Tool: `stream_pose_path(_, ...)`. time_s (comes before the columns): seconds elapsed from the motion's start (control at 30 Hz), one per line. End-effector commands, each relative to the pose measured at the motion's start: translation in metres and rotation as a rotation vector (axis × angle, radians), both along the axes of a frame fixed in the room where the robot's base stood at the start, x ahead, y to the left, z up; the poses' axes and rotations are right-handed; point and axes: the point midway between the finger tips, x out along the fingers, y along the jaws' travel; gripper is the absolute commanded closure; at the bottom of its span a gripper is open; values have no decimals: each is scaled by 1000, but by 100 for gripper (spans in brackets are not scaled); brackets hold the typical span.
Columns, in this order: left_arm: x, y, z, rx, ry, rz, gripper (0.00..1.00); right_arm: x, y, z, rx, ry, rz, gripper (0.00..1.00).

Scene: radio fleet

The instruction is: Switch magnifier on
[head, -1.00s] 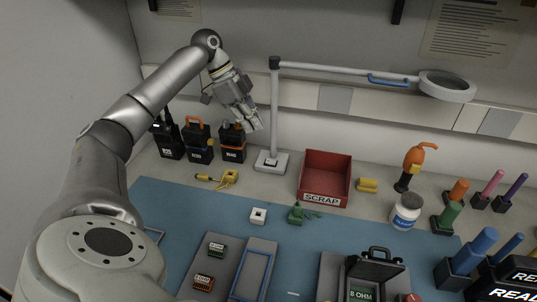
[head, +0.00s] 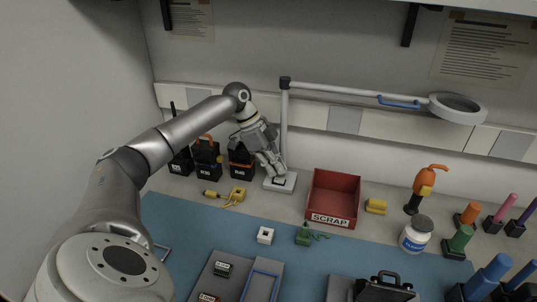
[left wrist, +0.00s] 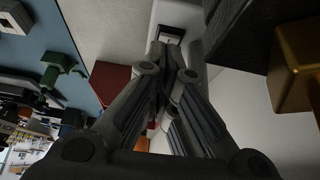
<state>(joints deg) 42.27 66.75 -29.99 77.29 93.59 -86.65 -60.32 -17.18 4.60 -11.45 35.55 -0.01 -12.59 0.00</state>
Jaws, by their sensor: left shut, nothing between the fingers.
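The magnifier has a ring-shaped head (head: 458,108) at the upper right, a long white arm with a blue handle (head: 399,101), and a post rising from a pale base (head: 285,187). My left gripper (head: 279,176) is shut and empty, pointing down at that base just in front of the post. In the left wrist view its closed fingertips (left wrist: 170,45) are at the dark-framed switch (left wrist: 172,32) on the white base. The fingers partly cover the switch, so I cannot tell if they touch it or which way it is set. My right gripper is out of view.
Dark radios (head: 241,160) stand just left of the base. The red scrap bin (head: 333,217) is close on its right. A yellow tool (head: 236,195) lies in front, and a blue mat (head: 190,225) covers the bench. The wall is behind.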

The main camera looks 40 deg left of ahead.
Motion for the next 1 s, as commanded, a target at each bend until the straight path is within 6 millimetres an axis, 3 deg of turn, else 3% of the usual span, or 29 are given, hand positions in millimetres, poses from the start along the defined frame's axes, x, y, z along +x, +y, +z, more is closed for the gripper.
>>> stream_pose_path(0.2, 3, -6, -12, -1, 0, 0, 100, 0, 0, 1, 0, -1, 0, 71)
stream_pose_path(1.0, 0, 1, -21, -90, -48, 1, 100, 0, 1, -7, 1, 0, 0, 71)
